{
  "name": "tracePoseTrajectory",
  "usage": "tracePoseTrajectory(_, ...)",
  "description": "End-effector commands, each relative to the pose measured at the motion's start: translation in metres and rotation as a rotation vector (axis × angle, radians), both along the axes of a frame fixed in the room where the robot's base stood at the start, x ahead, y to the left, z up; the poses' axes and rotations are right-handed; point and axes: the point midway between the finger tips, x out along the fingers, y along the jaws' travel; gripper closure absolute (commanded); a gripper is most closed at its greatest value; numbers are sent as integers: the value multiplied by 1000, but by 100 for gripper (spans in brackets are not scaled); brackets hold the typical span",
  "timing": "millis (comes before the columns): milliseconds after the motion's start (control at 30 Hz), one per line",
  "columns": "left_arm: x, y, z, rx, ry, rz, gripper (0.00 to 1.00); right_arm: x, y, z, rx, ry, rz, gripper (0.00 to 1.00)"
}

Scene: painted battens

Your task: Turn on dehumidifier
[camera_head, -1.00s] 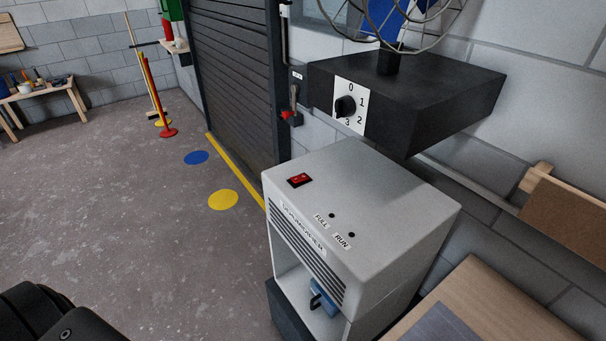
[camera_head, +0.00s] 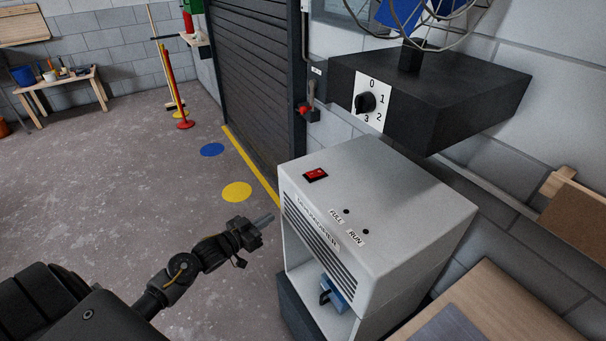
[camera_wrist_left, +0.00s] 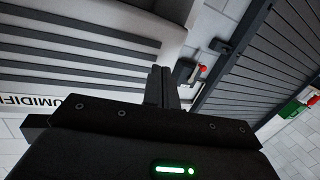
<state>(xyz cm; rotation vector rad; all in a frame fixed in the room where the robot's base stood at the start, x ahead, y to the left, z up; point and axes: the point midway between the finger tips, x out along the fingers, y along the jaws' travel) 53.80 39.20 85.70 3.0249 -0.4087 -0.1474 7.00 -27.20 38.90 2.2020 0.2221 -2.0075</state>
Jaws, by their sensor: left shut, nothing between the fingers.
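The dehumidifier (camera_head: 400,215) is a light grey box with a slatted front, standing right of centre in the head view. A red rocker switch (camera_head: 315,174) sits on its top near the back left corner. Two small dark indicators labelled FULL and RUN are on the top's front edge; neither looks lit. A blue container (camera_head: 338,292) with a dark handle sits in its open lower bay. My left gripper (camera_head: 270,218) is shut and empty, just left of the front grille and lower than the top. In the left wrist view its fingers (camera_wrist_left: 162,72) are together beside the grille (camera_wrist_left: 85,55). My right gripper is not in view.
A black fan base (camera_head: 440,95) with a dial overhangs behind the dehumidifier. A wooden table (camera_head: 510,305) stands close on its right. A dark roller shutter (camera_head: 250,85) is behind. The floor on the left is clear, with yellow and blue spots.

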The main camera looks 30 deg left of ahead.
Motion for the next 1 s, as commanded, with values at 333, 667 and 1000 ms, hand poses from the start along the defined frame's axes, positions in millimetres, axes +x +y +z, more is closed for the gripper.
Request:
tracePoseTrajectory(333,-9,-41,176,-27,-301,-238,100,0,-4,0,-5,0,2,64)
tracePoseTrajectory(667,-11,-44,184,-27,-314,-252,100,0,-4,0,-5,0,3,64)
tracePoseTrajectory(1000,13,-58,193,-28,-316,-251,100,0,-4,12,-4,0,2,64)
